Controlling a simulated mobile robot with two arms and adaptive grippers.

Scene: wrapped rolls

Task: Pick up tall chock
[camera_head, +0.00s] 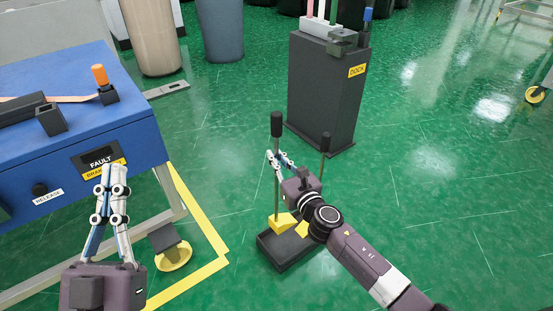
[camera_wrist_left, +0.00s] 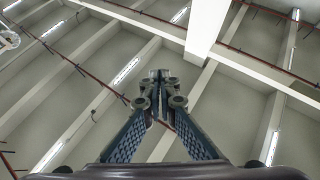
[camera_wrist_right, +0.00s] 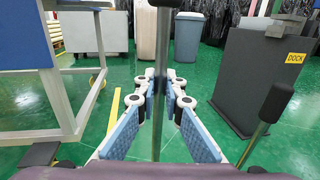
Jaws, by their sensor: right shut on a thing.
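The tall chock is a yellow wedge (camera_head: 284,221) with a long upright rod and a black grip (camera_head: 277,124). Its wedge is at the dark base (camera_head: 274,255) on the floor. My right gripper (camera_head: 279,162) is shut on the rod, below the black grip. In the right wrist view the rod (camera_wrist_right: 161,50) passes upright between the fingers. A second chock has a shorter rod with a black grip (camera_head: 325,141); its wedge is partly hidden behind my right arm. My left gripper (camera_head: 118,172) is shut and empty in front of the blue bench.
A dark dock cabinet (camera_head: 325,100) stands behind the chocks. The blue bench (camera_head: 60,165) with a fault panel is at left, with yellow tape (camera_head: 220,254) on the floor beside it. Bins (camera_head: 220,30) stand at the back.

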